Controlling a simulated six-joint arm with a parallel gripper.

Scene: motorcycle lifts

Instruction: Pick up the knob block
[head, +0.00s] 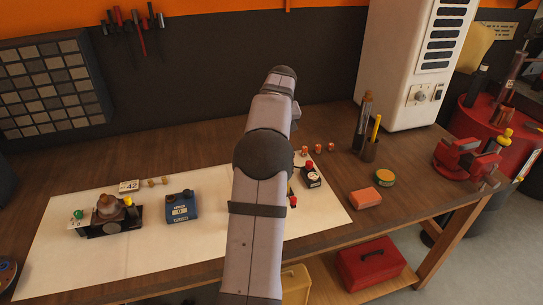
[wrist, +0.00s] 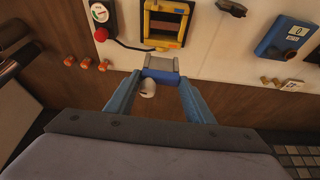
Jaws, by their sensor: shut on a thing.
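My gripper (wrist: 160,80) shows in the wrist view with two blue fingers, shut on a small block. I take this for the knob block (wrist: 160,64); it has a grey upper part and a blue band. A rounded white piece (wrist: 147,89) shows at its near side, and I cannot tell if it is the knob. The block shows in front of the wooden bench top and close to the pale sheet's edge; its height above them is unclear. In the head view my own arm hides the gripper and the block.
A yellow-framed device (wrist: 166,22) and a gauge with a red knob (wrist: 100,14) lie just beyond the block. A blue box (head: 181,207) and a dark fixture (head: 108,215) stand on the pale sheet (head: 70,258). A pencil holder (head: 366,147) and orange block (head: 365,198) stand right.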

